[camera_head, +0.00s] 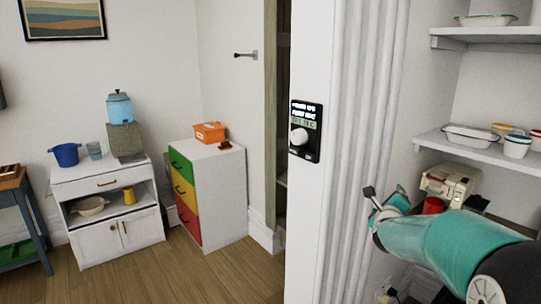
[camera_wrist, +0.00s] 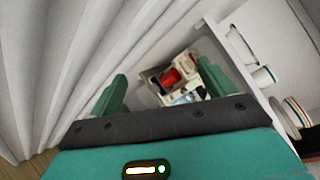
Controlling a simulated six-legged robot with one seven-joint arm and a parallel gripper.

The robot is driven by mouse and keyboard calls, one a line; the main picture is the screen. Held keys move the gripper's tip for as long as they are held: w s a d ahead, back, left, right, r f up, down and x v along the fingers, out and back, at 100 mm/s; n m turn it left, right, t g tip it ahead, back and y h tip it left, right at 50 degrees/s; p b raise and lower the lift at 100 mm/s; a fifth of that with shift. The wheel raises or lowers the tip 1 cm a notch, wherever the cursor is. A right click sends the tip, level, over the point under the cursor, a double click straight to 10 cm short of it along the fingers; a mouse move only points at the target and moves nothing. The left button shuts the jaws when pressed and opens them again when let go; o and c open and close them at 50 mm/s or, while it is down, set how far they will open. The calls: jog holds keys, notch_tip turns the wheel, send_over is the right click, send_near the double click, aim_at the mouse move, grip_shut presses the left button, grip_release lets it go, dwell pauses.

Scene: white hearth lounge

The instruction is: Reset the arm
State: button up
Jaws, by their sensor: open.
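My arm reaches in from the lower right of the head view, and its end stands beside the white fluted door frame, in front of the shelf alcove. In the wrist view my gripper (camera_wrist: 162,92) is open, with its two green fingers wide apart and nothing between them. A red cup (camera_wrist: 170,78) shows beyond the fingers, apart from them, with a cream appliance (camera_wrist: 190,62) close by. In the head view the red cup (camera_head: 433,206) and the appliance (camera_head: 448,184) sit just past my gripper (camera_head: 372,196). The fingertips are small there.
The fluted door frame (camera_head: 362,130) is close on the left of my arm. A shelf (camera_head: 470,150) with several bowls and a tray is above it. A dial panel (camera_head: 305,131) is on the wall. A white cabinet (camera_head: 107,184) and a coloured drawer unit (camera_head: 208,195) stand farther left, with open floor before them.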

jog(key=s+a+r+n+g+y, duration=0.2)
jog(key=s+a+n+g+y, duration=0.25)
jog(key=s+a+n, duration=1)
jog(key=s+a+f+n+g+y, duration=0.1)
jog(key=s+f+n+g, duration=0.1)
jog(key=s+n, duration=0.5)
jog(key=s+a+f+n+g, duration=0.2)
jog(key=s+n, duration=0.5)
jog(key=s, duration=1.1)
notch_tip(320, 180, down, 2)
jog(key=shift+a+f+g+y, duration=0.1)
jog(key=shift+a+g+y, duration=0.1)
jog(key=shift+g+y, duration=0.25)
jog(key=shift+n, duration=0.25)
